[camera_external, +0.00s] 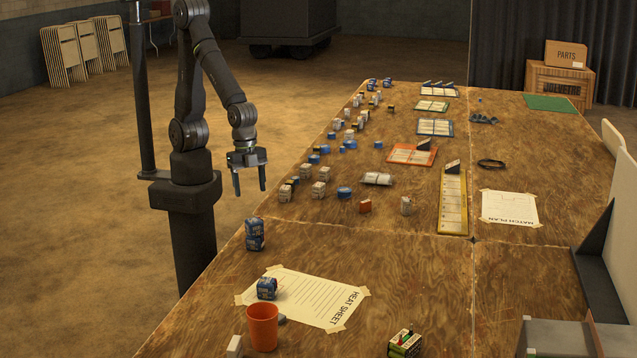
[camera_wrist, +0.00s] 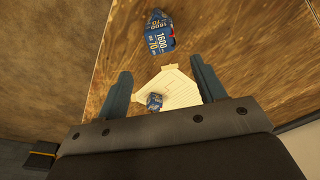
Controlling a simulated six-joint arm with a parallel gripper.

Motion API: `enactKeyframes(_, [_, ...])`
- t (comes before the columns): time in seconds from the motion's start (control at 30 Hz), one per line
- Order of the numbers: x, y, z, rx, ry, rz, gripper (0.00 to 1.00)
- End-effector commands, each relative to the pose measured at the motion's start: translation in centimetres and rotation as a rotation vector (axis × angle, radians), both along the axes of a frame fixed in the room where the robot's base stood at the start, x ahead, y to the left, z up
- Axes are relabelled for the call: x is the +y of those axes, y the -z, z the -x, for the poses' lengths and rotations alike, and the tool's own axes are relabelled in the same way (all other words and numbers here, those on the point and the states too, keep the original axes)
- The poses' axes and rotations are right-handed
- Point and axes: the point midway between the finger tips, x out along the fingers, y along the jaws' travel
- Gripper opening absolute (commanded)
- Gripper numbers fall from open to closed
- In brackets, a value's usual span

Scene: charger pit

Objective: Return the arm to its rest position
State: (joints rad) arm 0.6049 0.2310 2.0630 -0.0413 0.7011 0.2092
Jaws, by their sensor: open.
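My gripper (camera_external: 249,177) hangs from my arm with its fingers pointing down, just off the left edge of the wooden table (camera_external: 400,275). Its two fingers are apart and nothing is between them. In the wrist view my gripper (camera_wrist: 160,85) also shows spread fingers, with table and paper beyond them. A stack of blue battery packs (camera_external: 255,234) stands on the table in front of the gripper. Blue packs (camera_wrist: 160,32) show at the top of the wrist view.
Another blue pack (camera_external: 267,288) sits on the taped heat sheet (camera_external: 312,296), beside an orange cup (camera_external: 262,328). Several packs, orange and yellow trays (camera_external: 453,202) and a match plan sheet (camera_external: 509,208) lie farther back. A dark post (camera_external: 142,90) stands left of my arm.

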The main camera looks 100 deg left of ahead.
Motion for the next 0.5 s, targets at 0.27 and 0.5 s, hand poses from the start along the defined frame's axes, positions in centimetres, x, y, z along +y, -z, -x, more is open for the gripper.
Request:
enactKeyframes(0.27, [-0.1, 0.5, -0.1, 0.001, 0.000, -0.001, 0.63])
enactKeyframes(0.5, [-0.3, 3.2, -0.3, 0.003, 0.000, -0.001, 0.63])
